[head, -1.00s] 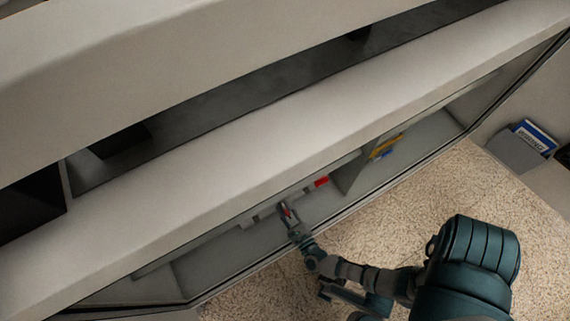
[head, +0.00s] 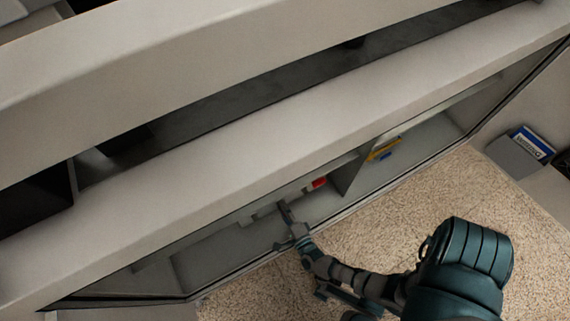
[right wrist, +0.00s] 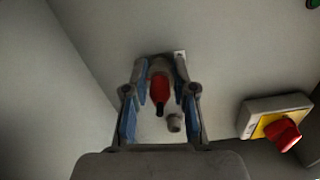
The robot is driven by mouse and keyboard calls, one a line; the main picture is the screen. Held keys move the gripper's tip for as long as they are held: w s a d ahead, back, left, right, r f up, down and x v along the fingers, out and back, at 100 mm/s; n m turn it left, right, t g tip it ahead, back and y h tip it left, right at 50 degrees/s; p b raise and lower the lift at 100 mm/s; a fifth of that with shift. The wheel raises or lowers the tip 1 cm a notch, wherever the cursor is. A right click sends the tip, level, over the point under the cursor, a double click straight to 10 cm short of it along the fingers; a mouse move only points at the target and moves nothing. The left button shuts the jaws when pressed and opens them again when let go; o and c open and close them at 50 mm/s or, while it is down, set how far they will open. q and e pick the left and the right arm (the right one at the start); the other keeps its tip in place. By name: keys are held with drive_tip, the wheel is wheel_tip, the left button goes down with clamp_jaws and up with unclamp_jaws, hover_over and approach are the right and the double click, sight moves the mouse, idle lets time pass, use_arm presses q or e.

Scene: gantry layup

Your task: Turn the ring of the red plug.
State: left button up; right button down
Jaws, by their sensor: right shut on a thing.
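The red plug (right wrist: 159,88) shows in the right wrist view, fixed at the back panel, with a dark end toward the camera. Its grey ring (right wrist: 160,66) is at the panel end, between the fingertips. My right gripper (right wrist: 161,64) is shut on the ring, one finger on each side. In the head view my right gripper (head: 286,210) reaches into the open bay, and the plug is hidden there. My left gripper is in neither view.
A grey box with a yellow plate and red knob (right wrist: 282,130) sits right of the plug. A small grey cylinder (right wrist: 174,123) is just below it. A divider (head: 350,176) and the bay's lower edge (head: 250,263) bound the space.

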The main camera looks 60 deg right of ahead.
drive_tip(key=n, duration=0.5)
drive_tip(key=shift+a+f+n+p, duration=0.15)
drive_tip(key=shift+a+n+p, duration=0.05)
drive_tip(key=shift+n+p, duration=0.2)
idle(0.4)
drive_tip(key=c, duration=1)
unclamp_jaws()
drive_tip(key=shift+f, duration=0.1)
drive_tip(key=shift+c, duration=0.2)
drive_tip(key=shift+o, duration=0.7)
drive_tip(key=shift+d, duration=0.1)
